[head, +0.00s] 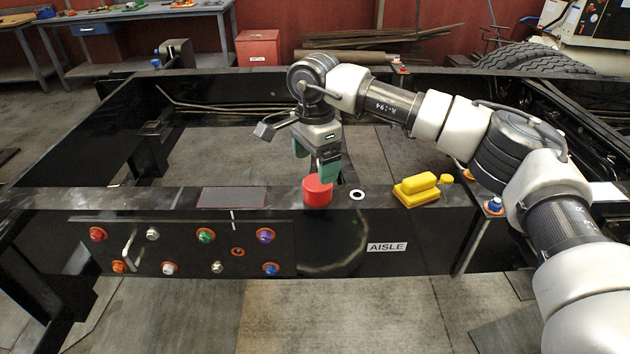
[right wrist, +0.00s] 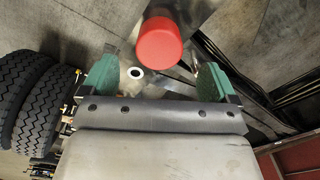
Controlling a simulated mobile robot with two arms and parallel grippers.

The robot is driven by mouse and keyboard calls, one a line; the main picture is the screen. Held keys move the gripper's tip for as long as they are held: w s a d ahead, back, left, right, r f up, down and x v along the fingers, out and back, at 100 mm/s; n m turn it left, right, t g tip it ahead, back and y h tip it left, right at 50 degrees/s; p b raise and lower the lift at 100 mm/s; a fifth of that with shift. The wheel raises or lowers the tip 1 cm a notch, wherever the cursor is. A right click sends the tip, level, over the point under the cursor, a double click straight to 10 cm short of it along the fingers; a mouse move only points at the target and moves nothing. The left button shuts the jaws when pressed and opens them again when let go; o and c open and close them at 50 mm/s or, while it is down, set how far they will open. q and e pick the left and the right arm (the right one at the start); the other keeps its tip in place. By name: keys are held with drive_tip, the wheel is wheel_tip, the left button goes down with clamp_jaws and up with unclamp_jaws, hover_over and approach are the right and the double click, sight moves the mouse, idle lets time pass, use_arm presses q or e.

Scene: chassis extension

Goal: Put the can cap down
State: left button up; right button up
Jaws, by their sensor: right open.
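The can cap, a red round cylinder (head: 317,191), sits upright on the top face of the near black beam (head: 140,198). In the right wrist view the red cap (right wrist: 158,45) shows just beyond and between the fingertips. My right gripper (head: 314,160) is open, with its green fingers pointing down just above and behind the cap. In the right wrist view the two green fingers of my right gripper (right wrist: 158,80) stand wide apart, with a gap to the cap. My left gripper is not in view.
A white ring (head: 357,194) lies right of the cap, then a yellow block (head: 417,190). A dark plate (head: 232,197) lies to the left.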

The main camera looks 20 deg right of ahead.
sight(314, 183)
wheel_tip(314, 183, up, 6)
drive_tip(key=shift+a, duration=0.1)
idle(0.4)
